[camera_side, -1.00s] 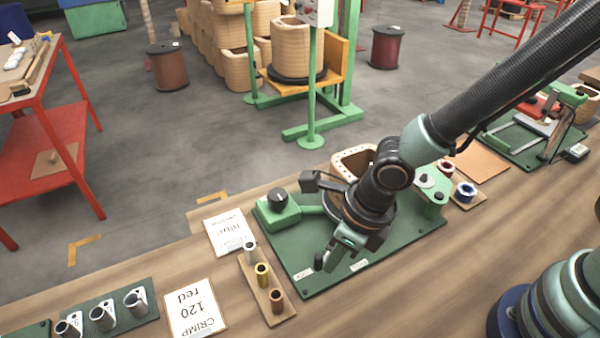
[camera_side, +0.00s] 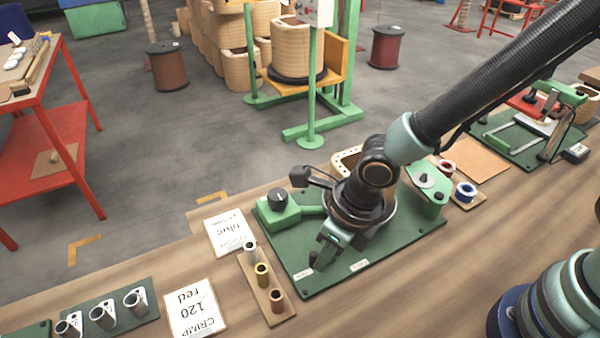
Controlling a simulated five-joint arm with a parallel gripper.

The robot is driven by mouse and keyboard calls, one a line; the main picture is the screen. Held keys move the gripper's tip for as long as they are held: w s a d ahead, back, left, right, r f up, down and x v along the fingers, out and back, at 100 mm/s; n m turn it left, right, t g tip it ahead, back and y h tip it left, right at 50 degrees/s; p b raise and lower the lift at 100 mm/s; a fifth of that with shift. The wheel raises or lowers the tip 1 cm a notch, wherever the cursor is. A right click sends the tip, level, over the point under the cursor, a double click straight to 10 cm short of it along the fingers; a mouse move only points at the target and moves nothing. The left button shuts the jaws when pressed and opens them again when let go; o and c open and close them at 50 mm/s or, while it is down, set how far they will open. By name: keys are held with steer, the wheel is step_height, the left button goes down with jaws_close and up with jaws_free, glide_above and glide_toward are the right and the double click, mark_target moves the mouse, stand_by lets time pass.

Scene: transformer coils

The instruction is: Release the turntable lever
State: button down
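The turntable fixture stands on a green base plate (camera_side: 402,240) on the bench, mostly hidden behind my arm and gripper. My gripper (camera_side: 322,256) points down over the plate's front part. A small black knob, apparently the lever's handle (camera_side: 314,259), shows at the fingertips, near the left of two small white labels (camera_side: 302,272). I cannot tell whether the fingers touch it or whether they are open or shut. The other white label (camera_side: 359,265) lies to the right and is uncovered. The lever's pivot is hidden.
A green block with a black knob (camera_side: 278,197) stands on the plate's left. A tan coil frame (camera_side: 346,160) is behind my wrist. A green bracket (camera_side: 428,186) is at right. Several sleeves stand on a wooden strip (camera_side: 262,285) at left. Bare bench lies front right.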

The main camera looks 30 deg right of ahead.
steer(key=shift+w+a, duration=0.4)
steer(key=shift+w, duration=0.2)
steer(key=shift+w+a, duration=0.35)
steer(key=shift+w, duration=0.25)
steer(key=shift+w+m, duration=0.35)
steer(key=shift+m, duration=0.25)
steer(key=shift+s+a, duration=0.1)
steer(key=shift+s+a, duration=0.1)
steer(key=shift+s, duration=0.2)
steer(key=s, duration=0.2)
steer(key=shift+s+a, duration=0.35)
steer(key=shift+s, duration=0.05)
steer(key=s+a+v, duration=0.1)
steer(key=v, duration=0.9)
steer(key=shift+a, duration=0.65)
steer(key=shift+w, duration=0.1)
